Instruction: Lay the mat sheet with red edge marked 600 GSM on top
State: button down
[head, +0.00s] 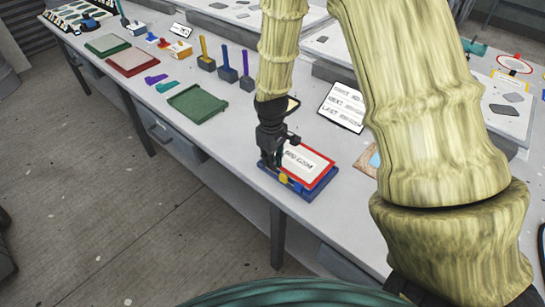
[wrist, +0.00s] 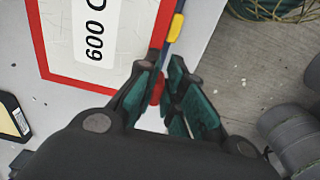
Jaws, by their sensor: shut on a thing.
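The mat sheet (head: 317,165) has a red edge and a white label reading 600 GSM. It is over a blue mould base (head: 313,192) with a yellow piece (head: 283,178) on its front side. I cannot tell whether the sheet rests fully on the base. My gripper (head: 272,163) is at the sheet's left end, pointing down, its fingers shut on a red part at the edge. In the wrist view the sheet (wrist: 60,45) fills the upper left, and my gripper (wrist: 160,95) closes around a red tab. A blue strip with a yellow piece (wrist: 177,27) shows beside the red edge.
A wooden-edged piece (head: 368,160) lies close on the right. The table's front edge is near the blue base.

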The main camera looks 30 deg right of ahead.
jog(key=shift+f, duration=0.4)
jog(key=shift+t, duration=0.3)
jog(key=shift+s+f, duration=0.1)
jog(key=shift+f, duration=0.1)
dwell(0.9)
jog(key=shift+f, duration=0.8)
dwell(0.4)
dwell(0.8)
jog(key=c, duration=1.5)
grip_release()
jog(key=shift+o, duration=0.2)
